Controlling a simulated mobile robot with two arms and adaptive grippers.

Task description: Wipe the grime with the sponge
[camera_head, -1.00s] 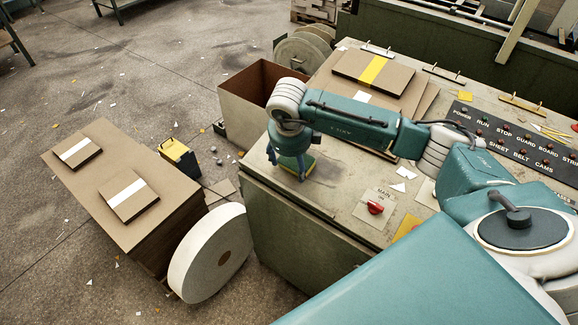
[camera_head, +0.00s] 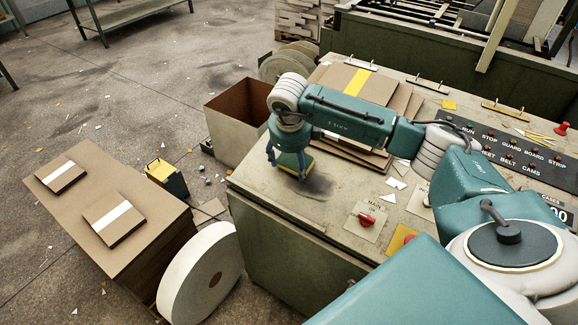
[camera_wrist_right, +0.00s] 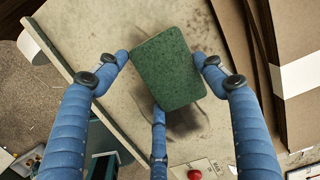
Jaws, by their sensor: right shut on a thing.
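The sponge (camera_head: 296,162) is a green block with a yellow layer showing in the head view. My right gripper (camera_head: 288,166) is shut on it from above, near the left edge of the machine top. In the right wrist view the sponge's dark green face (camera_wrist_right: 168,68) sits between my blue fingers. The grime (camera_head: 318,187) is a dark smudge on the machine top, just right of and in front of the sponge. It also shows in the wrist view (camera_wrist_right: 186,123) below the sponge, which hides part of the surface. I cannot tell whether the sponge touches the top. My left gripper is out of view.
Greyboard stacks (camera_head: 400,98) lie behind the sponge on the machine top (camera_head: 345,235). A red MAIN switch (camera_head: 366,219) and paper scraps (camera_head: 394,184) lie to the right. An open cardboard box (camera_head: 230,125) stands on the floor beyond the left edge.

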